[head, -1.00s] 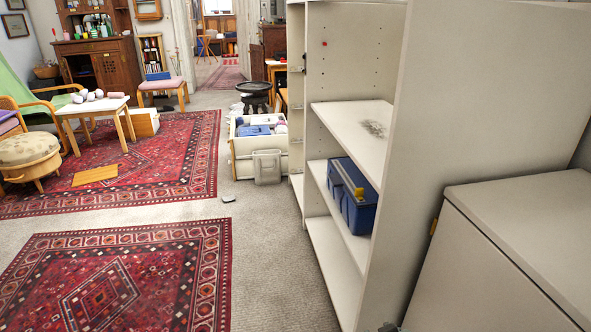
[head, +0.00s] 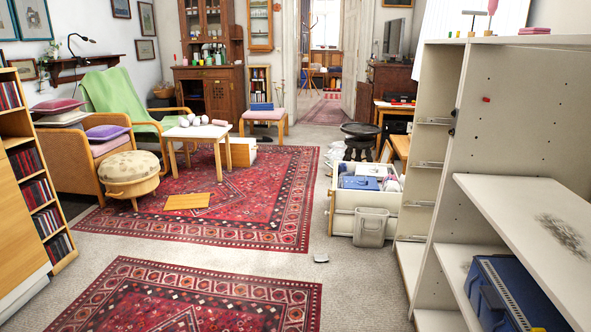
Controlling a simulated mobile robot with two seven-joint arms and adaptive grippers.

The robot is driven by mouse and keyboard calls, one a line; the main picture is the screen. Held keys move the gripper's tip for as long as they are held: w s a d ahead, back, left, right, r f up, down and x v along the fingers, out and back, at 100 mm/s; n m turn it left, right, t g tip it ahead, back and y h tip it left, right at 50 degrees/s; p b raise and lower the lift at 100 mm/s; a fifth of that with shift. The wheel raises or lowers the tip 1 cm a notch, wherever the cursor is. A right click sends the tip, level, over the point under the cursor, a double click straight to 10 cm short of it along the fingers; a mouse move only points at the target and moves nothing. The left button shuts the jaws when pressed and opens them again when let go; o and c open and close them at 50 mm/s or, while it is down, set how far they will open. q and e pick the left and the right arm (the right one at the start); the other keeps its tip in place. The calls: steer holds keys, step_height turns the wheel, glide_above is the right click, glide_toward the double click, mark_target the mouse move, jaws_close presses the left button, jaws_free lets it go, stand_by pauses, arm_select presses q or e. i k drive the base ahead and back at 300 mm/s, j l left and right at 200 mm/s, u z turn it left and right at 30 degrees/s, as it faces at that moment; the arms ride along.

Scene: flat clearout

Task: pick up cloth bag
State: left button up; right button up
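A grey-beige item with a flap-like front (head: 370,227), which looks like the cloth bag, stands upright on the carpet against the front of a white open box (head: 345,221). I cannot tell its material for sure. A crumpled whitish item (head: 334,157) lies on the floor behind the box, too small to make out. Neither of my grippers shows in the head view.
A white shelf unit (head: 509,127) with a blue toolbox (head: 490,301) stands close on the right. A small dark flat object (head: 321,258) lies on the carpet. A bookcase (head: 15,225) stands left. The red rugs (head: 260,222) leave open floor, apart from a wooden board (head: 187,201).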

mark_target(371, 224)
steer(key=i+j, duration=0.1)
steer(key=i, duration=1.65)
steer(key=i+z, duration=0.35)
steer(key=i+j+z, duration=0.2)
steer(key=i+z, duration=0.2)
steer(key=i+j+z, duration=0.35)
steer(key=i+l, duration=0.05)
